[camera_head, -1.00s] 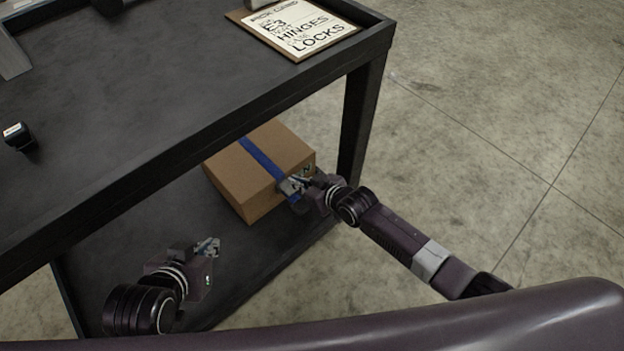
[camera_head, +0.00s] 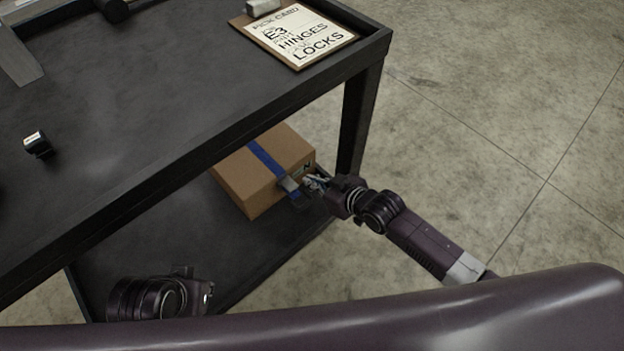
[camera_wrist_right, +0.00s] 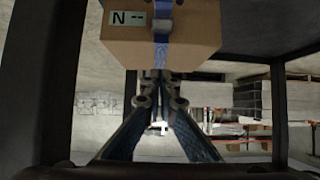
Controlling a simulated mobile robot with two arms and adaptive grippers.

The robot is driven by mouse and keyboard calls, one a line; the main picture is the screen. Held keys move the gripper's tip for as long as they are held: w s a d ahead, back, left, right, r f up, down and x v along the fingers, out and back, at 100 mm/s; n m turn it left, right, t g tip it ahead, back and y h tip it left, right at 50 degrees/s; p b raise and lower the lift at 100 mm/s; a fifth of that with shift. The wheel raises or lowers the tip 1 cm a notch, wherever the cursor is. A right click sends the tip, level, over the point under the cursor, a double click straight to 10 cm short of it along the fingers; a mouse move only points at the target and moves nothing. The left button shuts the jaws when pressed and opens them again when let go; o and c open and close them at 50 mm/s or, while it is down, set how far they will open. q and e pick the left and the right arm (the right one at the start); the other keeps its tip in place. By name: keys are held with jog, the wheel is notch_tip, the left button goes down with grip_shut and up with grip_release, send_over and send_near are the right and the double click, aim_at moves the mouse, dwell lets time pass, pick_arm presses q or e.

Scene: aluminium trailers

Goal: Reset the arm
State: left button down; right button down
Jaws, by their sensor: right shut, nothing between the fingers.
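My right gripper (camera_head: 310,184) is shut and empty at the right-hand side of a brown cardboard box (camera_head: 240,186). In the right wrist view its fingertips (camera_wrist_right: 160,78) meet just below the box (camera_wrist_right: 200,35); I cannot tell whether they touch it. A blue strap (camera_head: 265,158) runs over the box, and it also shows in the right wrist view (camera_wrist_right: 161,50). My left gripper (camera_head: 192,287) is at the lower left above the lower shelf. Its fingers are not clearly visible, and my own body cuts off the view below it.
The box sits on the lower shelf (camera_head: 235,248) of a dark table (camera_head: 140,95). A table leg (camera_head: 356,120) stands close behind my right gripper. A pick card on a clipboard (camera_head: 300,35) and a small black item (camera_head: 37,144) lie on top. Open concrete floor is at right.

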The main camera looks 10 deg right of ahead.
dwell(0.7)
